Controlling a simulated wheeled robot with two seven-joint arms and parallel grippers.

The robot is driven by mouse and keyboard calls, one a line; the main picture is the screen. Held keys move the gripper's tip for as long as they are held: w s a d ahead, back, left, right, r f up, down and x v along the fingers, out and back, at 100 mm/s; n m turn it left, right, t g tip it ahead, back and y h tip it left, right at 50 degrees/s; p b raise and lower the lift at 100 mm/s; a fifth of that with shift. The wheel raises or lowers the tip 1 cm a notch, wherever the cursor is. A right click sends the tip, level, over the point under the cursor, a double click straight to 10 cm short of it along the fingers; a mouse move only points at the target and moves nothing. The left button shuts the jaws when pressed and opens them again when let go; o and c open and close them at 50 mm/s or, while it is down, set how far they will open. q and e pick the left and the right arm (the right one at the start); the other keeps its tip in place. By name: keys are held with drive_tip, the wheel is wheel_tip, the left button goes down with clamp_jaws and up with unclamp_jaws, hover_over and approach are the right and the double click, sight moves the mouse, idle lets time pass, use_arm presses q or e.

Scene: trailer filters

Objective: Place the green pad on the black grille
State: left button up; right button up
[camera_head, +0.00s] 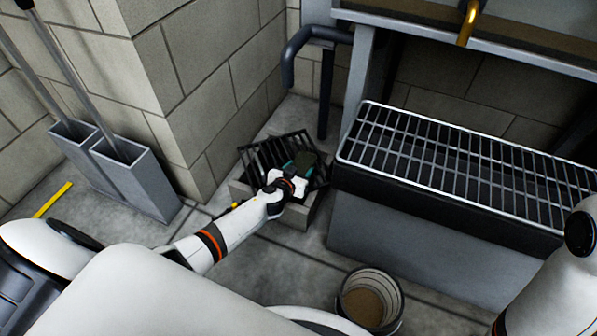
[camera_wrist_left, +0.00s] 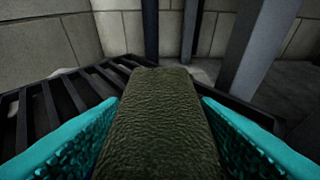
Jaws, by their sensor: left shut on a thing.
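The green pad (camera_wrist_left: 158,125) is dark olive with a rough surface. My left gripper (camera_wrist_left: 160,135) is shut on it, with a teal finger against each side. In the head view the pad (camera_head: 305,160) shows small at the end of my left arm, over the black grille (camera_head: 262,155). The grille has dark parallel bars and sits tilted on a grey block-like base; its bars (camera_wrist_left: 62,100) also show behind and left of the pad in the wrist view. I cannot tell whether the pad touches the grille. My right gripper is out of view; only part of that arm shows.
A long trough with a metal grid top (camera_head: 450,165) stands to the right. A round bucket (camera_head: 370,300) with brown contents is on the floor in front. A bent dark pipe (camera_head: 300,50) rises behind the grille. A block wall (camera_head: 200,80) and grey holders (camera_head: 135,175) stand left.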

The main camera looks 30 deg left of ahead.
use_arm(q)
drive_tip(key=shift+f, duration=0.1)
drive_tip(key=o, duration=1.1)
drive_tip(key=shift+c, duration=0.2)
